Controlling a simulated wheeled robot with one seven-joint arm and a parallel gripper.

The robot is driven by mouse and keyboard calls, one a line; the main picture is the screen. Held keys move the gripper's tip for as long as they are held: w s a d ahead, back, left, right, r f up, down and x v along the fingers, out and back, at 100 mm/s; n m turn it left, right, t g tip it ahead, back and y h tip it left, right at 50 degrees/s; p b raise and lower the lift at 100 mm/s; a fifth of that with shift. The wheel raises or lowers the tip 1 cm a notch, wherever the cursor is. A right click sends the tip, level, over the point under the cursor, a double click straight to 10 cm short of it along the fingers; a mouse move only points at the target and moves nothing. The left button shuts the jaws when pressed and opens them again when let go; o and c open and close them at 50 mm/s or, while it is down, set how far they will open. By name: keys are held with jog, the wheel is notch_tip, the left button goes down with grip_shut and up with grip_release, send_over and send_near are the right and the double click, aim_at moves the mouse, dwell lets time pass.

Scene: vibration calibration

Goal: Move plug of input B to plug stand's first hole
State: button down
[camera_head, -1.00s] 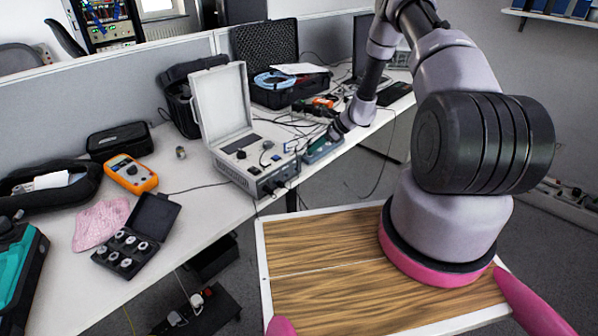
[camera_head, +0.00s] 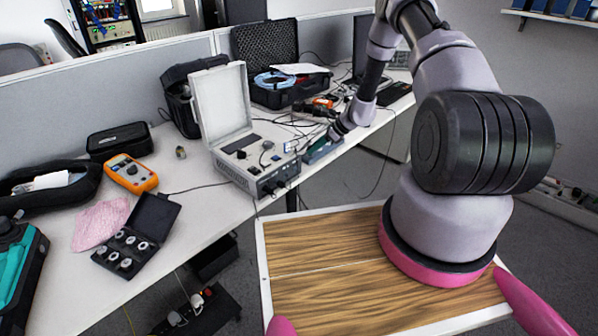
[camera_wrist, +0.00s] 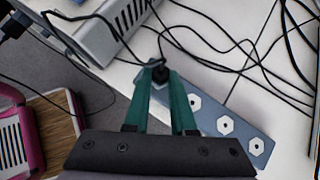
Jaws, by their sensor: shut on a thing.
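My gripper (camera_wrist: 163,76) has teal fingers, shut on a black plug with a dark cable at their tips. The plug (camera_wrist: 160,70) is mostly hidden between the fingers. The blue-grey plug stand (camera_wrist: 240,131) lies under and to the right of the fingers, with several white-ringed holes in a row. The plug is over the stand's upper left end; I cannot tell whether it is in a hole. In the head view, the stand (camera_head: 322,151) is at the table's edge below my wrist, right of the grey calibration device (camera_head: 243,165) with its lid open.
Dark cables (camera_wrist: 245,45) loop across the white table around the gripper. The device's grey case (camera_wrist: 112,25) stands close at upper left in the wrist view. An orange multimeter (camera_head: 131,173) and an open black box of round parts (camera_head: 138,235) lie farther left.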

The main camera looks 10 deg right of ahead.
jog(key=c, duration=0.7)
grip_release()
jog(key=shift+d, duration=0.1)
jog(key=shift+v, duration=2.4)
jog(key=shift+r, duration=0.1)
